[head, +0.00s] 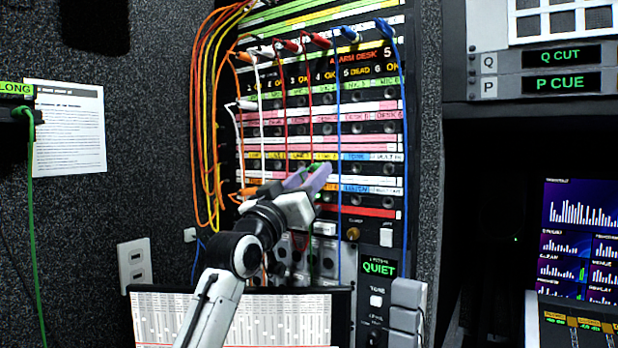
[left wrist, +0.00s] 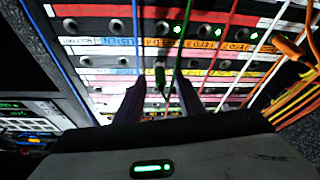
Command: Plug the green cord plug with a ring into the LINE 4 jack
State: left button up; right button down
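The green cord plug (left wrist: 160,76) stands between the two fingers of my left gripper (left wrist: 161,88) in the left wrist view, with a visible gap on each side. Its front end is at the jack panel; the frames do not show clearly how deep it sits. In the head view its green part (head: 316,167) shows just under the yellow labels, near the LINE 4 label (head: 324,157); the jack itself is hidden. My left gripper (head: 312,178) is open around the plug, close to the panel. The green cord (left wrist: 181,45) hangs from the plug. I cannot make out its ring. My right gripper is not in view.
Red, white, blue (head: 338,120) and orange cords (head: 197,120) hang across the panel beside the arm. A fader screen (head: 290,318) stands below. Another green cord (head: 36,230) hangs on the left wall.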

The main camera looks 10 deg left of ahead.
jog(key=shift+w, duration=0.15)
